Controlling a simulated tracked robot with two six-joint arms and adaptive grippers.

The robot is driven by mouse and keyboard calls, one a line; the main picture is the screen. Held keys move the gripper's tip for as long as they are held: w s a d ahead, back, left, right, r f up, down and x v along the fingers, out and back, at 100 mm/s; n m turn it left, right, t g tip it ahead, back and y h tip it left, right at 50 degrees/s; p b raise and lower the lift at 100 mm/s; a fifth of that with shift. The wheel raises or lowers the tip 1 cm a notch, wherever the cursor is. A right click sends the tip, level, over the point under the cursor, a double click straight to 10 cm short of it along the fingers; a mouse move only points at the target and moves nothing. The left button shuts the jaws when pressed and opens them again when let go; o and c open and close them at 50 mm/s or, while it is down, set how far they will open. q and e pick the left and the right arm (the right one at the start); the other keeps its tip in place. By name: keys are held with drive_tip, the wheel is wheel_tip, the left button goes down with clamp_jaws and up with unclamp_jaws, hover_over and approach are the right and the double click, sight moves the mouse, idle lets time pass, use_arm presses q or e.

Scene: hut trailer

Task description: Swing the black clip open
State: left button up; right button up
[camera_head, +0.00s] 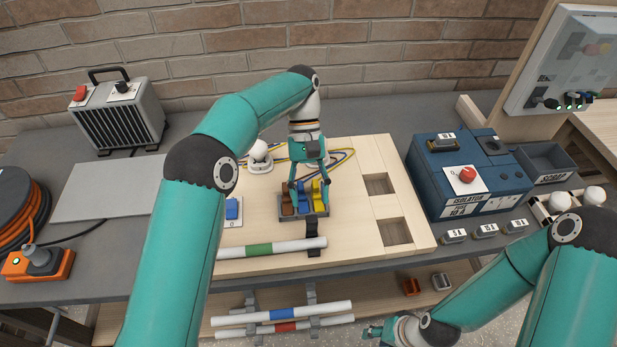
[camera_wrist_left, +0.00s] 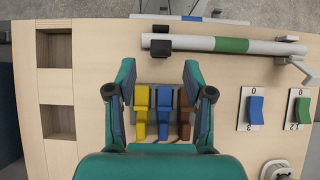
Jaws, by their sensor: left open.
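The black clip (camera_head: 313,246) is at the right end of a white tube with a green band (camera_head: 262,249), near the front of the wooden board. In the left wrist view the black clip (camera_wrist_left: 160,46) sits across the tube (camera_wrist_left: 205,44). My left gripper (camera_head: 309,184) is open above the terminal block with brown, blue and yellow levers (camera_wrist_left: 162,105). Its fingers (camera_wrist_left: 160,75) are apart and empty, short of the clip. Whether the clip is latched is too small to tell. My right gripper (camera_head: 375,331) is low at the bottom, its jaws unclear.
The board (camera_head: 350,262) has two square recesses at right. A blue isolator box (camera_head: 470,170) stands further right. More banded tubes (camera_head: 285,314) hang below the front edge. A grey plate (camera_head: 108,188) lies at left.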

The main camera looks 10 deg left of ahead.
use_arm(q)
drive_tip(key=shift+v, duration=1.8)
